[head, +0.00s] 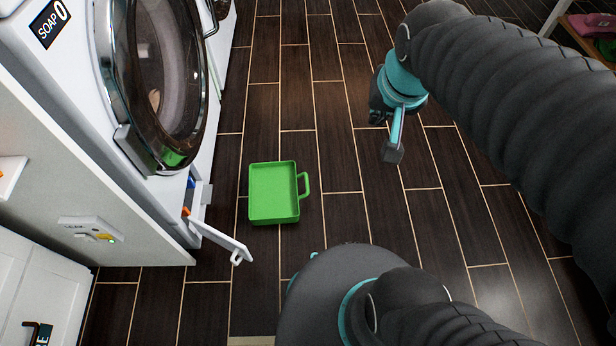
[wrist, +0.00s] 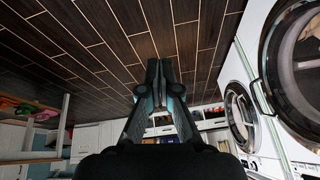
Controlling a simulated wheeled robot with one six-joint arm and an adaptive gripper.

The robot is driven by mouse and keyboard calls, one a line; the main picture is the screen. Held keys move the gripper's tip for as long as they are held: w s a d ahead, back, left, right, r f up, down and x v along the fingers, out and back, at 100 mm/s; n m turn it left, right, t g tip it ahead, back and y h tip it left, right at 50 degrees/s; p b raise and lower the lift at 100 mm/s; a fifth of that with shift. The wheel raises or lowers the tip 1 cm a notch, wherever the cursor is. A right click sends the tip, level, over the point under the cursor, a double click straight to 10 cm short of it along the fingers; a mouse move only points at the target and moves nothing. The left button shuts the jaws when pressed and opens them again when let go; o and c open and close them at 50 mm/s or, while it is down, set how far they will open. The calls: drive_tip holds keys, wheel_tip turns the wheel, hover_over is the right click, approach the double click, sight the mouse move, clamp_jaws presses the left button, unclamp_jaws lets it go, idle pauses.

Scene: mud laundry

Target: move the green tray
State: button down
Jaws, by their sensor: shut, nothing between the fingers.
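The green tray (head: 272,193) lies on the dark plank floor in the middle of the head view. It is shallow and rectangular, with a loop handle on its right side. My gripper (head: 392,152) is above and to the right of the tray in the head view, apart from it. In the wrist view my gripper (wrist: 159,66) has its two fingers together, with nothing between them. The tray does not show in the wrist view.
A front-loading washer (head: 160,85) stands left of the tray, and a small white flap (head: 222,240) juts out low beside it. A shelf with folded cloth (head: 590,28) is at the far upper right. The floor right of the tray is clear.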

drive_tip(key=w+a+f+m+g+b, duration=0.25)
drive_tip(key=w+f+m, duration=0.45)
drive_tip(key=w+f, duration=1.1)
drive_tip(key=w+f+m, duration=0.1)
drive_tip(key=f+m, duration=0.1)
drive_tip(key=f, duration=1.1)
drive_tip(key=w+a+f+m+g+b, duration=0.1)
drive_tip(key=w+f+m, duration=0.1)
drive_tip(key=f, duration=1.1)
drive_tip(key=w+a+f+m+g+b, duration=0.1)
drive_tip(key=f+m, duration=0.2)
drive_tip(key=f, duration=0.9)
drive_tip(key=shift+w+a+f, duration=0.1)
drive_tip(key=shift+w+f, duration=0.25)
drive_tip(key=shift+f, duration=0.05)
drive_tip(key=shift+s+a, duration=0.1)
drive_tip(key=shift+a, duration=1.95)
